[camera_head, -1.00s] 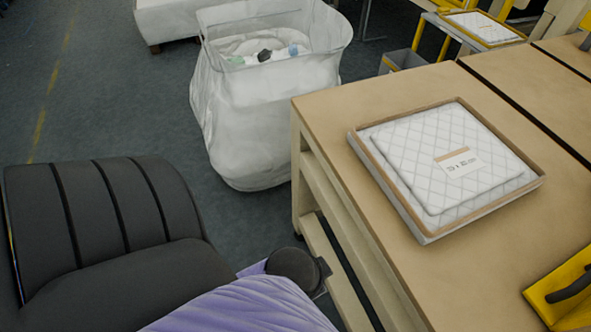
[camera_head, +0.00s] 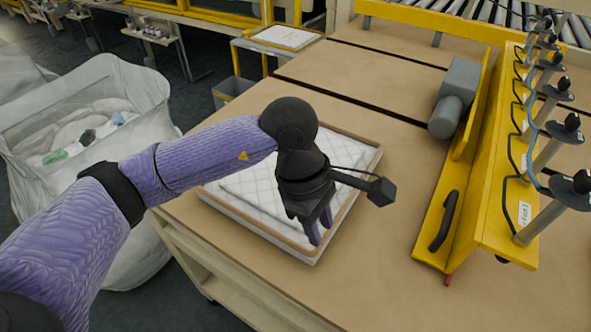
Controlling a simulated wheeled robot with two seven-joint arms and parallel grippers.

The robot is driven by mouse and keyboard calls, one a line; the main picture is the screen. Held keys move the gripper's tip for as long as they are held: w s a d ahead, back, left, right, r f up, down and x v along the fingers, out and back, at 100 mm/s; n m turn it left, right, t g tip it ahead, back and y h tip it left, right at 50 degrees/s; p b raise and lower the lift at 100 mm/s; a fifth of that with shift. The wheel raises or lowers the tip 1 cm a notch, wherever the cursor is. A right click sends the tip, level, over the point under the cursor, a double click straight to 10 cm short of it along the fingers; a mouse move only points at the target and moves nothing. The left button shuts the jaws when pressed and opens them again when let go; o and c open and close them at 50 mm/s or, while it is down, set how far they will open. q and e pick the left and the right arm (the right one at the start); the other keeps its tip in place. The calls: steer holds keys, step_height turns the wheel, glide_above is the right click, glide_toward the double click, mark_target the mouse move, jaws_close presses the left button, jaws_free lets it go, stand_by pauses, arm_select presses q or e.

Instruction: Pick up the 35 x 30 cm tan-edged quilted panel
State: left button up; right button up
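My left arm reaches in from the left across the tray. My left gripper (camera_head: 320,232) points down over the tray's near right part, and its fingers look a little apart. The arm and gripper hide much of the panel, including its label. I cannot tell whether the fingertips touch the panel or the tray rim. My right gripper is not in view.
A yellow frame (camera_head: 470,190) with several grey posts and cables stands on the right of the table (camera_head: 390,250). A white bag-lined bin (camera_head: 110,110) stands left of the table. The table between tray and frame is clear.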

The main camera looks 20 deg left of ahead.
mark_target(289, 240)
arm_select(q)
steer(key=w+a+y, duration=0.2)
steer(key=a+y, duration=0.1)
steer(key=a, duration=0.2)
steer(key=shift+t, duration=0.3)
steer(key=f, duration=0.3)
steer(key=f+b, duration=0.1)
steer(key=f, duration=0.2)
steer(key=f+b, duration=0.1)
steer(key=f, duration=0.2)
steer(key=shift+s+a, duration=0.25)
steer(key=shift+s, duration=0.15)
jaws_close()
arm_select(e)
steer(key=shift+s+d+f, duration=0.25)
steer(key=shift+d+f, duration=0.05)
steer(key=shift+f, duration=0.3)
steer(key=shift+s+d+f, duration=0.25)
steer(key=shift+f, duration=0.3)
